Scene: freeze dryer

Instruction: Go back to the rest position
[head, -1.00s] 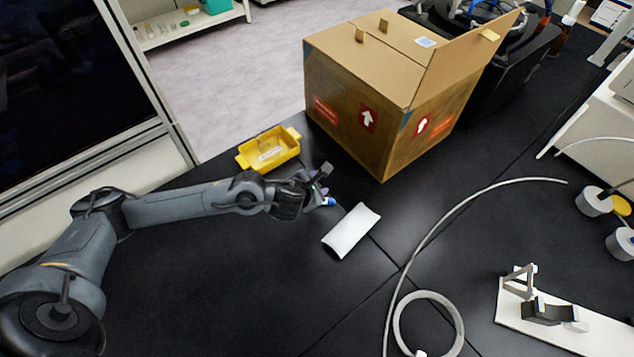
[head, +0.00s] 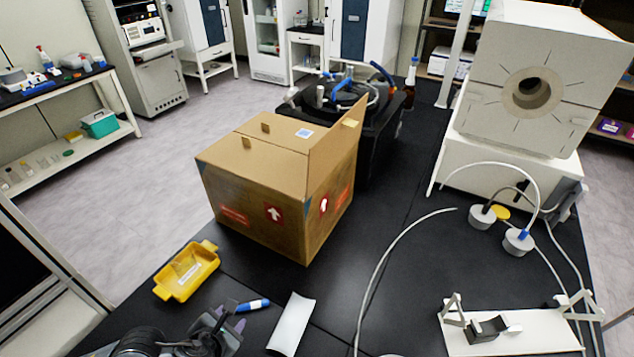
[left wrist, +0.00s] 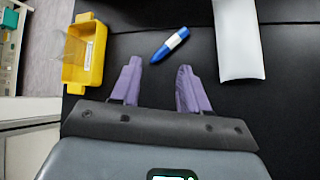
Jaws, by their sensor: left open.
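My left gripper (head: 222,318) is at the bottom of the head view, above the black table. In the left wrist view its two purple fingers (left wrist: 158,85) are apart with nothing between them. A blue and white pen-like tube (head: 253,305) lies on the table just beyond the fingertips; it also shows in the left wrist view (left wrist: 170,45). A white curved sheet (head: 291,324) lies to its right. A yellow tray (head: 187,271) lies to the left of the tube. My right gripper is not seen in either view.
A large cardboard box (head: 262,225) with an open flap stands beyond the tray. A white stand with a grey cradle (head: 487,329) and a looped pale hose (head: 378,270) are on the right. The black table (head: 400,300) is bare between hose and stand.

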